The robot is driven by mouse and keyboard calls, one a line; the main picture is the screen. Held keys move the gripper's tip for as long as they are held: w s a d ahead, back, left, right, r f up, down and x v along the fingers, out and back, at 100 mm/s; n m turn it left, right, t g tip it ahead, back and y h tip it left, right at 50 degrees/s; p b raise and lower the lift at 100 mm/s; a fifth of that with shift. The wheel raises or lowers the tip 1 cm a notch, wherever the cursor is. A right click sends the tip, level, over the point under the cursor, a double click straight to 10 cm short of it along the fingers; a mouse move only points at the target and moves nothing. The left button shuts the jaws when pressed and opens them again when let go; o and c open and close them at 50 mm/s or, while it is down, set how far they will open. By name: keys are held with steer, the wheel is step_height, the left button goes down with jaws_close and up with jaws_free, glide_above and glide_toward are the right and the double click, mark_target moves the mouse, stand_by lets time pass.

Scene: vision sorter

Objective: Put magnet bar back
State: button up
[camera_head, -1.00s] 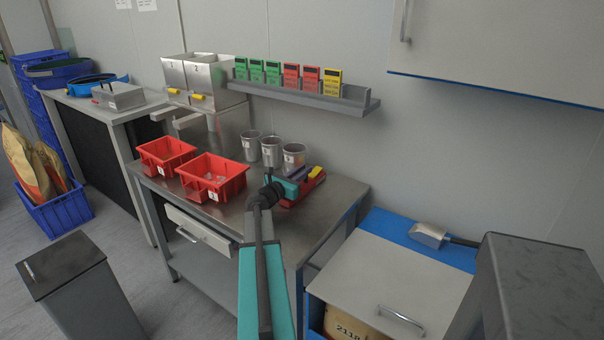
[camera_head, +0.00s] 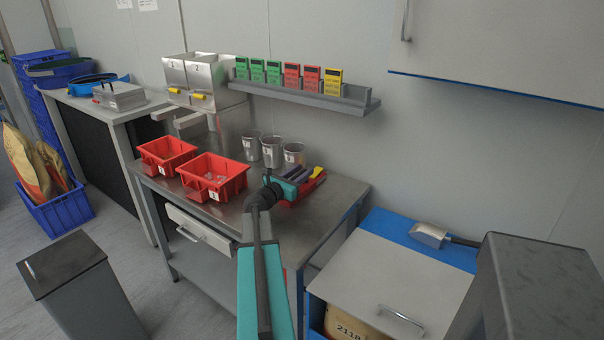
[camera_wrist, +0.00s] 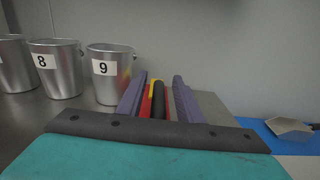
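My gripper (camera_wrist: 158,98) is over the right part of the steel bench, with two purple-grey fingers apart. Between the fingers, in the wrist view, a dark round bar (camera_wrist: 159,103) lies lengthwise, possibly the magnet bar. Red and yellow strips show left of it, with visible gaps to the fingers, so the gripper looks open. In the head view, a red holder (camera_head: 312,186) with a yellow piece (camera_head: 317,172) is beside and partly behind my gripper (camera_head: 300,175). The gripper hides much of the holder, and I cannot tell whether the dark bar rests in it.
Several metal cups stand left of the gripper, including cup 9 (camera_wrist: 110,75) and cup 8 (camera_wrist: 55,70). Red bins (camera_head: 213,178) stand farther left on the bench. A shelf (camera_head: 300,97) with coloured cards is on the wall above. A metal scoop (camera_head: 429,235) lies right on a blue-edged cabinet.

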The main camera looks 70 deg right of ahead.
mark_target(292, 179)
steer(key=b+v, duration=0.1)
steer(key=v, duration=1)
steer(key=shift+s, duration=0.1)
stand_by(0.6)
